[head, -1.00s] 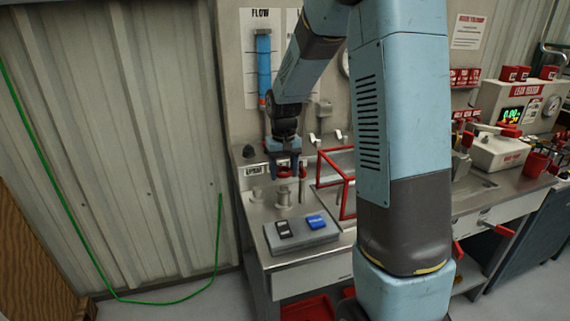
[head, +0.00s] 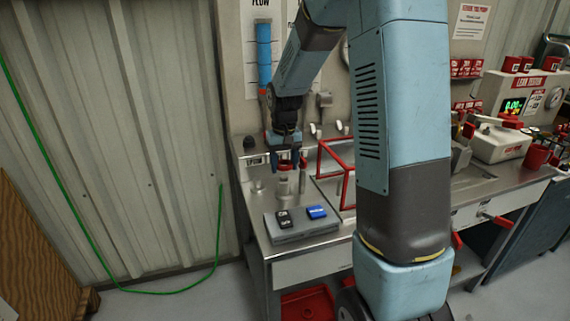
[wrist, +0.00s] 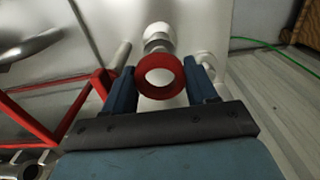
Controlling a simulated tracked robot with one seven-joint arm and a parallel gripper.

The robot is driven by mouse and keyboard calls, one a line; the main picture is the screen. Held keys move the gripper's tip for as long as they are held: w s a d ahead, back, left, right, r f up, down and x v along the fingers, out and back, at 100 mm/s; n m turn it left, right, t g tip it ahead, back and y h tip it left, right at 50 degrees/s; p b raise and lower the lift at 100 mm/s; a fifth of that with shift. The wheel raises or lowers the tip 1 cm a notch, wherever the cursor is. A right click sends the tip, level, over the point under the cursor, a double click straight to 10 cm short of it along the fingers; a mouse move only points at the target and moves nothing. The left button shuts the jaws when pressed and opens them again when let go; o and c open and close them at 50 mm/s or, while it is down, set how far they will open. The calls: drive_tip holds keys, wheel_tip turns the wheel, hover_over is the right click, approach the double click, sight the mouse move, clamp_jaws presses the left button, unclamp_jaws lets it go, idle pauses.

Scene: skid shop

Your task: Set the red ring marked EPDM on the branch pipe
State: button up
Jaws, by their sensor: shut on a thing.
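My gripper (head: 286,164) is shut on a red ring, seen clearly in the wrist view (wrist: 160,95), where the ring sits flat between the two blue fingers (wrist: 162,80). No marking on the ring is readable. A grey metal pipe stub, which looks like the branch pipe (head: 283,187), stands upright on the bench just below the gripper in the head view. In the wrist view a round pale stub (wrist: 157,35) shows just past the ring. The ring appears above the stub and apart from it; the exact gap is hard to tell.
A red wire frame (head: 345,190) stands close to the right of the gripper. A grey block (head: 300,233) with a black and a blue piece lies in front. A blue flow tube (head: 264,55) hangs on the wall behind. A green hose (head: 220,215) runs on the left.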

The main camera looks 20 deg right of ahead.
sight(285, 176)
drive_tip(key=shift+f, duration=2.2)
idle(1.6)
drive_tip(key=o, duration=0.9)
drive_tip(key=shift+o, duration=0.2)
drive_tip(key=shift+c, duration=0.6)
drive_tip(key=o, duration=0.4)
drive_tip(key=shift+d, duration=0.1)
drive_tip(key=shift+r, duration=0.25)
